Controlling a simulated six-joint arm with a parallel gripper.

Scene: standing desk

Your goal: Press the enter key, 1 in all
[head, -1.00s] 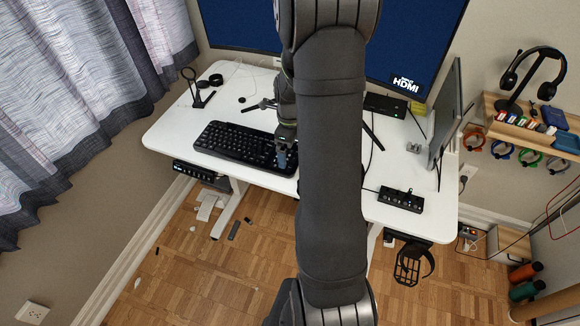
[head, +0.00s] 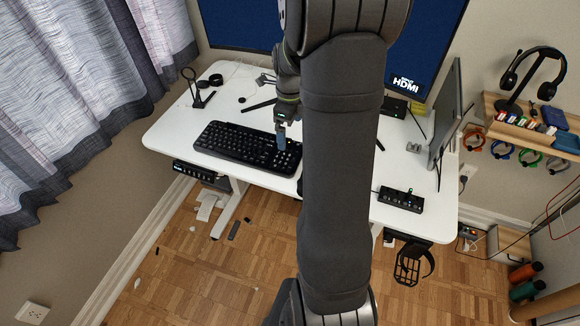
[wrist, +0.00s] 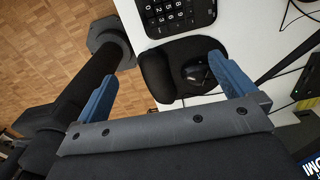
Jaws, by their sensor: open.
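The black keyboard (head: 240,146) lies on the white desk, left of my arm in the head view. Its number-pad end (wrist: 178,14) shows at the top of the wrist view; the enter key cannot be made out for certain. My gripper (head: 281,138) is at the right part of the keyboard in the head view; I cannot tell whether it touches any key. In the wrist view my gripper (wrist: 165,80) is open, its two blue fingers wide apart with nothing held between them.
A black mouse (wrist: 197,74) on a dark pad (wrist: 160,72) lies beside the keyboard's number-pad end. A black control box (head: 401,199) sits at the desk's right front. Monitors stand at the back. The white desk (head: 175,128) is bare left of the keyboard.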

